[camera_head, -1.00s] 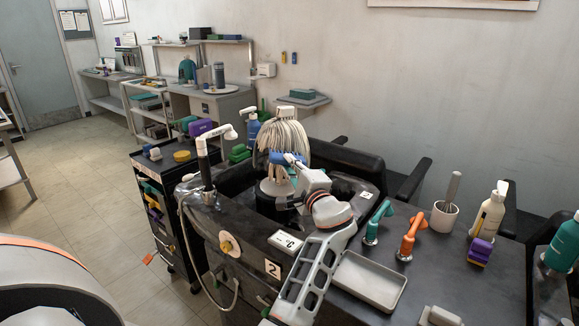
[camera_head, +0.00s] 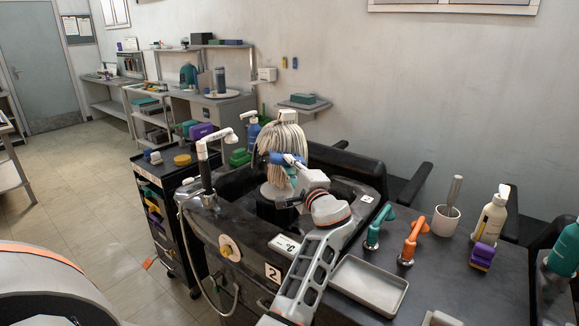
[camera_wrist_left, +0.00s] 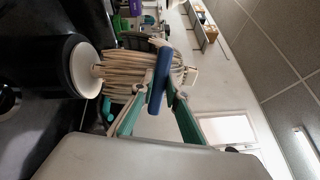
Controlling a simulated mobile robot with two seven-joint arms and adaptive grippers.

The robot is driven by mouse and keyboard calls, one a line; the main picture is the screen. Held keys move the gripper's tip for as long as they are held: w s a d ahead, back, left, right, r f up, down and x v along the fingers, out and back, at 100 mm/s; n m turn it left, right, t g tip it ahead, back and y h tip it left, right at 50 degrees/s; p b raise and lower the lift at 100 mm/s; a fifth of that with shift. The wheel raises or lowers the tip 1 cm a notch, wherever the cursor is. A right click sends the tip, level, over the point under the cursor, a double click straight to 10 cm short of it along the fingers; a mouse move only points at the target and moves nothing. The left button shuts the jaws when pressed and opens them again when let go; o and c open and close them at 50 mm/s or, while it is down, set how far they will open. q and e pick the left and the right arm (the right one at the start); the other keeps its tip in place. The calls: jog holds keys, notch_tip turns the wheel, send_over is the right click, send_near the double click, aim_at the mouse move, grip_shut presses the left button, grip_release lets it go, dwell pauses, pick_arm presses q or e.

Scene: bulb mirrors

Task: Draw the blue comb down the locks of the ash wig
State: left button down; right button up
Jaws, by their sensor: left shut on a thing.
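The ash wig (camera_head: 284,137), with pale hanging locks, sits on a stand in the black basin unit in the head view. It also shows lying sideways in the left wrist view (camera_wrist_left: 120,68). My left gripper (camera_head: 296,163) is shut on the blue comb (camera_head: 277,157), at the lower front of the locks. In the left wrist view the comb (camera_wrist_left: 160,82) crosses between my green fingertips (camera_wrist_left: 158,90) and overlaps the locks. Whether its teeth are in the hair I cannot tell. My right gripper is not in view.
A white tap (camera_head: 203,165) stands left of the wig. Teal (camera_head: 375,228) and orange (camera_head: 411,241) fixtures and a grey tray (camera_head: 367,286) lie to the right of my arm. A cup (camera_head: 445,219), bottle (camera_head: 490,215) and purple block (camera_head: 481,256) stand farther right.

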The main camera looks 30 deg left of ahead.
pick_arm(q)
jog(key=shift+s+d+f+b, duration=0.15)
jog(key=shift+f+b, duration=0.3)
jog(key=shift+f, duration=0.5)
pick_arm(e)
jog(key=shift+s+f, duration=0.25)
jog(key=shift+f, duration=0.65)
pick_arm(q)
jog(key=shift+s+d+r+p, duration=1)
jog(key=shift+s+r+p, duration=0.1)
jog(key=shift+s+r, duration=0.1)
jog(key=shift+w+a+f+b, duration=0.2)
jog(key=shift+w+a+b, duration=0.1)
jog(key=shift+w+a, duration=0.05)
jog(key=shift+w+a+f, duration=0.1)
jog(key=shift+w+a, duration=0.05)
jog(key=shift+w, duration=0.1)
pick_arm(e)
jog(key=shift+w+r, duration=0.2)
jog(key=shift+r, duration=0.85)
